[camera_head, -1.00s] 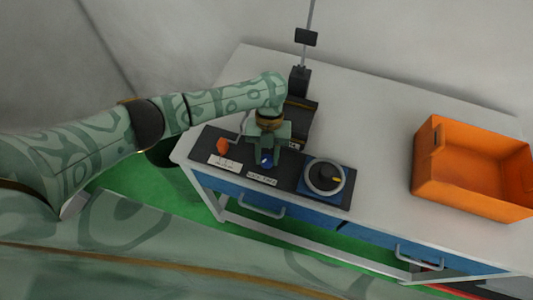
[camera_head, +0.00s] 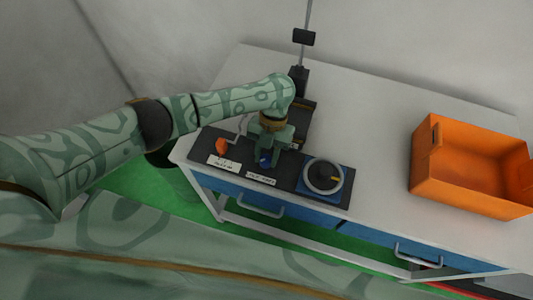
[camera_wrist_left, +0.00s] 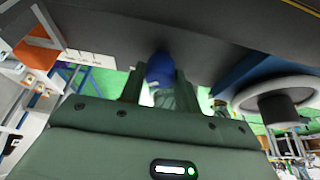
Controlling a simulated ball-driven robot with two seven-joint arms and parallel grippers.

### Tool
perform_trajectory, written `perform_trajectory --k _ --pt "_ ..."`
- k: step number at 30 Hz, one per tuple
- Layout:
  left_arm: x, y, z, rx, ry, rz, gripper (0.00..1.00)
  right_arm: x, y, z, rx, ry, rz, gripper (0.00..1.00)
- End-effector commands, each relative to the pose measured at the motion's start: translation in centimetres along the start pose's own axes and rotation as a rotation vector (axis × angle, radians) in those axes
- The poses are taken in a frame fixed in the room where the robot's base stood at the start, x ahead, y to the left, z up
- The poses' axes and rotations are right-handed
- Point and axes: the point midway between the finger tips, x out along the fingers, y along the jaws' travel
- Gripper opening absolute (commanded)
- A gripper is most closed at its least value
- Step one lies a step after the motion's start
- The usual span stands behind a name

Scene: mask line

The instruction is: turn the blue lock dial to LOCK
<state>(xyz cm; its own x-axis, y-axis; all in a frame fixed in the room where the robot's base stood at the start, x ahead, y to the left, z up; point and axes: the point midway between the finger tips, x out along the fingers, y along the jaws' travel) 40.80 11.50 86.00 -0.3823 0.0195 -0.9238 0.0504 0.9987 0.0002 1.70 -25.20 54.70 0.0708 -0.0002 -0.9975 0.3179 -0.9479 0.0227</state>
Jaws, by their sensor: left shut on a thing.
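The blue lock dial (camera_head: 265,161) sits on the dark panel (camera_head: 283,182) at the table's front edge, between the orange knob and the round wheel. My left gripper (camera_head: 268,155) comes down over it from above and is shut on it. In the left wrist view the blue dial (camera_wrist_left: 160,68) shows between the two green fingers (camera_wrist_left: 158,85). A white label (camera_head: 261,179) lies in front of the dial; its print is too small to read. The dial's pointer direction is mostly hidden by the gripper. My right gripper is not in view.
An orange knob (camera_head: 221,146) with a white label stands left of the dial. A grey ring wheel (camera_head: 323,177) on a blue base stands close on the right. A dark post unit (camera_head: 302,108) rises behind. An orange crate (camera_head: 425,185) stands right; the tabletop between (camera_head: 380,150) is clear.

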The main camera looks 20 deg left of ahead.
Motion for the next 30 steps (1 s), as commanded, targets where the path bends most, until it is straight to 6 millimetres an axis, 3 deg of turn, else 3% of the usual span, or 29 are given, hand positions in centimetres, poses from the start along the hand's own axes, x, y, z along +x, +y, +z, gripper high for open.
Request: perform_trajectory --k 1,3,14,17,30 --pt "0.0 0.0 0.0 0.001 0.0 0.0 0.35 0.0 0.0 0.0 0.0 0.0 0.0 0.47" --pt "0.0 0.0 0.0 0.001 0.0 0.0 0.54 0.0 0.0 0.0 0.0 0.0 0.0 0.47" --pt "-0.5 0.0 0.0 -0.001 -0.001 0.0 0.54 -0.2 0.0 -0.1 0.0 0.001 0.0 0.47" --pt "-2.0 0.0 0.0 -0.001 -0.003 -0.001 0.54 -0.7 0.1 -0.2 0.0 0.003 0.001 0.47" --pt "-13.3 -0.1 -0.1 0.0 -0.003 0.0 0.54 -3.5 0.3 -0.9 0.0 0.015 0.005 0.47"
